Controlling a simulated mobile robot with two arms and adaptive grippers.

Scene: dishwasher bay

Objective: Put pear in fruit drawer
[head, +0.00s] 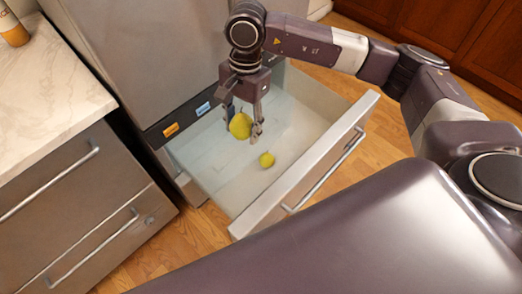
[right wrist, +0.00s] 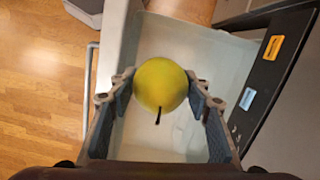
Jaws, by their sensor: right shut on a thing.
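The yellow-green pear (head: 240,125) hangs between the fingers of my right gripper (head: 243,121), over the open fruit drawer (head: 300,170). In the right wrist view, the pear (right wrist: 161,82) sits between both finger pads with its dark stem showing, and my right gripper (right wrist: 160,96) is shut on it. The pale drawer interior (right wrist: 150,135) lies below it. A smaller-looking yellow-green round fruit (head: 267,160) rests on the drawer floor in the head view. It does not show in the right wrist view. My left gripper is not in view.
The steel fridge (head: 135,50) stands behind the drawer, with orange (head: 171,129) and blue (head: 202,109) labels on its dark strip. A marble-topped counter (head: 45,95) with closed drawers is at left, holding a partly cut-off container (head: 12,30). The drawer floor has free room.

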